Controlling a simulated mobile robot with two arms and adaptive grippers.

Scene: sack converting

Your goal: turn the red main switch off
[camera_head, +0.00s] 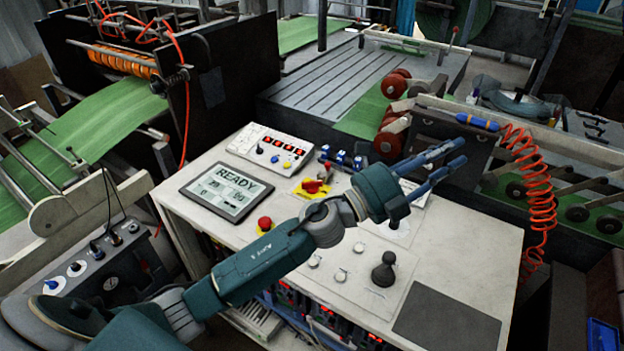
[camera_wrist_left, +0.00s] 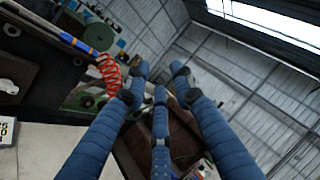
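The red main switch (camera_head: 312,186) is a small red rotary handle on a yellow plate, on the light console top right of the display. Its handle position is too small to read surely. My left gripper (camera_head: 458,153) has blue fingers and is extended over the console's far right part, beyond and to the right of the switch, not touching it. The fingers are spread and empty in the left wrist view (camera_wrist_left: 158,82). The switch does not show in the left wrist view. My right gripper is not in view.
A display reading READY (camera_head: 226,191) and a red mushroom button (camera_head: 265,224) are left of the switch. Small blue-capped parts (camera_head: 342,159) stand behind it. A black joystick (camera_head: 384,268) is at front right. An orange coiled hose (camera_head: 535,190) hangs at right.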

